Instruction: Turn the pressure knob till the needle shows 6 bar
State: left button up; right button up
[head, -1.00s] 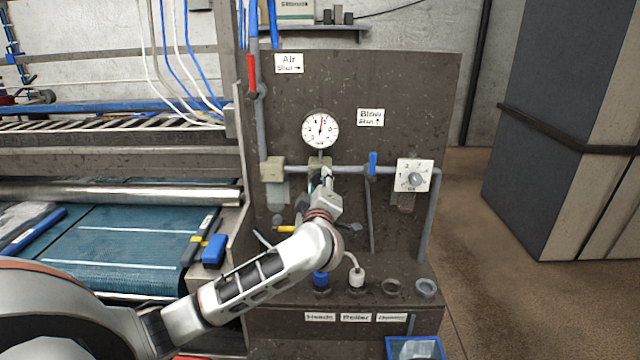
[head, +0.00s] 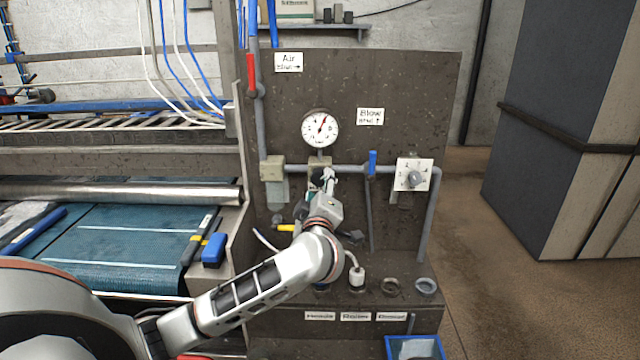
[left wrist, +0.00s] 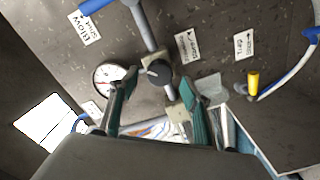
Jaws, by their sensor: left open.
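The round white pressure gauge (head: 320,129) is on the dark panel; its red needle points up and to the right, and its numbers are too small to read. It also shows in the left wrist view (left wrist: 109,77), partly behind a finger. The dark pressure knob (left wrist: 158,72) is on the pipe below the gauge, on a beige regulator body (head: 320,162); in the head view my gripper hides the knob. My left gripper (head: 323,180) is open in front of it. In the left wrist view the fingers (left wrist: 159,82) stand apart either side of the knob; contact is not clear.
A blue-handled valve (head: 372,163) and a white dial plate (head: 414,175) are right of the gripper. A red-handled valve (head: 252,76) is at upper left. A yellow handle (head: 285,228) is below left. Ports and a white plug (head: 357,278) are on the ledge below.

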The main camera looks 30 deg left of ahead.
pick_arm(q)
jog(key=v, duration=0.9)
jog(key=v, duration=0.9)
dwell(0.4)
